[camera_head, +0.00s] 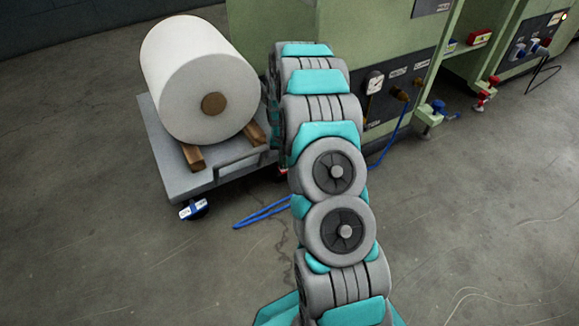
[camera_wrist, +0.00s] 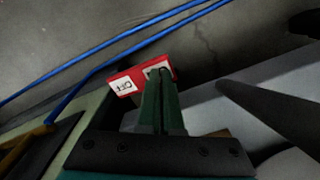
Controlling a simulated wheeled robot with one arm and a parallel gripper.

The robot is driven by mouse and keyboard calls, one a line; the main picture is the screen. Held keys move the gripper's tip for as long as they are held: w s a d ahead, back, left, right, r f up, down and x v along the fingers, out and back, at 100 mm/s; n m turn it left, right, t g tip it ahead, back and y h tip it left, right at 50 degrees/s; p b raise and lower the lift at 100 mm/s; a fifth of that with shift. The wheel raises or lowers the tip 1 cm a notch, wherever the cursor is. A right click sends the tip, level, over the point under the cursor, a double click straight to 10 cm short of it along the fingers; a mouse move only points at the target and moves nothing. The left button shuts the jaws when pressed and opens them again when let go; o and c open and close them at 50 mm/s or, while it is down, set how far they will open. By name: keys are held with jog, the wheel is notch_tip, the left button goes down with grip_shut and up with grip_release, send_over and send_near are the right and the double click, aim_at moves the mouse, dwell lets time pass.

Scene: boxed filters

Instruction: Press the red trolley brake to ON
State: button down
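The red trolley brake (camera_wrist: 122,84) shows in the wrist view as a small red bar with a white OFF label on its left half. A second white label on its right half is mostly covered by my gripper (camera_wrist: 160,76). My gripper's two green fingers are together with nothing between them. Their tips overlap the right half of the brake; I cannot tell whether they touch it. In the head view only a sliver of red (camera_head: 284,170) shows beside my arm, and my gripper is hidden behind the arm.
The grey trolley (camera_head: 178,180) carries a large white roll (camera_head: 195,75) on wooden chocks. A blue hose (camera_head: 262,214) lies on the floor near the brake.

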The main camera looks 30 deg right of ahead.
jog(key=shift+f, duration=0.4)
dwell(0.3)
jog(key=shift+r+p, duration=0.85)
jog(key=shift+r, duration=2.65)
